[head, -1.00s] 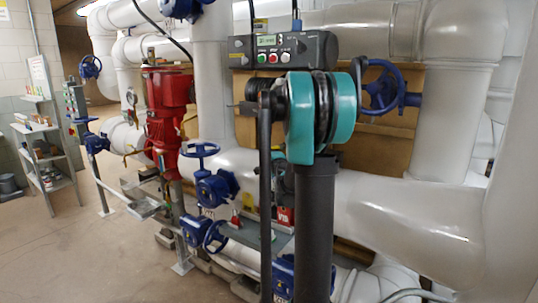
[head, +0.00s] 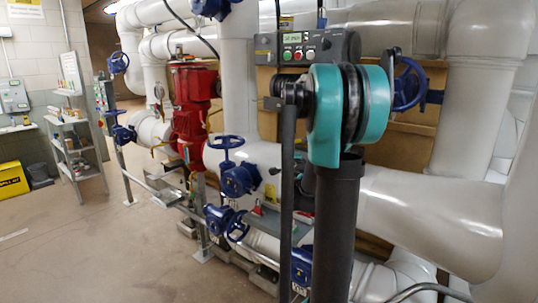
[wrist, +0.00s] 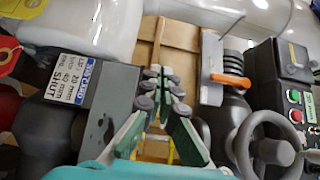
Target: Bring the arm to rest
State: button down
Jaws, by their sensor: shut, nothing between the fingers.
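My arm is folded in front of the pipes in the head view, with a teal joint (head: 378,110) at its top and a dark link below it. My gripper does not show in the head view. In the wrist view, my gripper (wrist: 162,84) has its grey-padded fingers together with nothing held between them. A tan board (wrist: 176,42) lies behind the fingertips. Whether the fingers touch anything is hard to tell.
A control box (head: 318,47) with buttons sits behind my arm. Blue handwheel valves (head: 238,178), a red pump (head: 188,105) and white pipes (head: 425,215) stand close by. A shelf rack (head: 75,150) is at the left. The floor (head: 95,245) at lower left is clear.

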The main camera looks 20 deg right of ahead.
jog(key=s+a+f+n+g+y, duration=0.3)
jog(key=s+a+f+n, duration=0.35)
jog(key=s+a, duration=0.2)
jog(key=s+a+f+n+g+y, duration=0.3)
jog(key=s+a+f+n+g, duration=0.15)
jog(key=s+a+n, duration=0.45)
jog(key=s+d+f+n+g+h, duration=0.1)
jog(key=s+d+f+g+h, duration=0.1)
jog(key=s+f, duration=0.5)
jog(key=s+d+f+n+g+h, duration=0.2)
jog(key=s+f+g, duration=0.2)
jog(key=s, duration=1)
notch_tip(320, 180, down, 4)
jog(key=shift+r+h, duration=0.1)
jog(key=shift+h, duration=0.3)
jog(key=shift+w, duration=0.15)
